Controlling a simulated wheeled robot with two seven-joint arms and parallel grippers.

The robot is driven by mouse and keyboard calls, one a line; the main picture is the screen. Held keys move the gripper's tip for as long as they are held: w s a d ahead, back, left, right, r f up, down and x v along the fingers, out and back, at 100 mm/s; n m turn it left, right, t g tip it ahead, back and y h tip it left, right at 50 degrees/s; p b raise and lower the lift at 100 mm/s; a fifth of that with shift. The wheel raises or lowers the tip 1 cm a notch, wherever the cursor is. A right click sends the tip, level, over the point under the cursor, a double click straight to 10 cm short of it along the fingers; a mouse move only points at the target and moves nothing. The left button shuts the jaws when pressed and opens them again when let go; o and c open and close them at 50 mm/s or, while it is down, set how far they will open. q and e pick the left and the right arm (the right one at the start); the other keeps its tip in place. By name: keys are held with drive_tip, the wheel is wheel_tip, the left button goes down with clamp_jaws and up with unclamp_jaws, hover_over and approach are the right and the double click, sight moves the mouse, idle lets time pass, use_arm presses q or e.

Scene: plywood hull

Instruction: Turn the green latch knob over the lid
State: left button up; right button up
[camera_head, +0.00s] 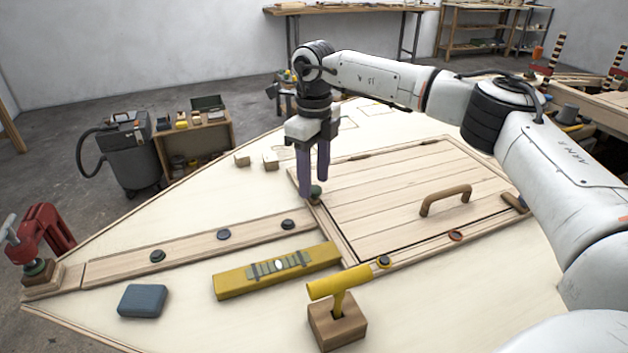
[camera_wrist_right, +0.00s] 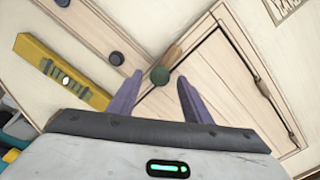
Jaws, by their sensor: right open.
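My left gripper is not in view.
A curved wooden handle (camera_head: 446,199) stands on the lid. A yellow level (camera_head: 228,284) and a yellow mallet in a wooden block (camera_head: 338,330) lie nearby, with a blue-grey block (camera_head: 143,301) at left. A red clamp (camera_head: 47,228) grips the far left corner.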

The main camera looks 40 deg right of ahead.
drive_tip(key=shift+f, duration=0.55)
drive_tip(key=shift+c, duration=0.3)
drive_tip(key=c, duration=1)
drive_tip(key=shift+r, duration=0.1)
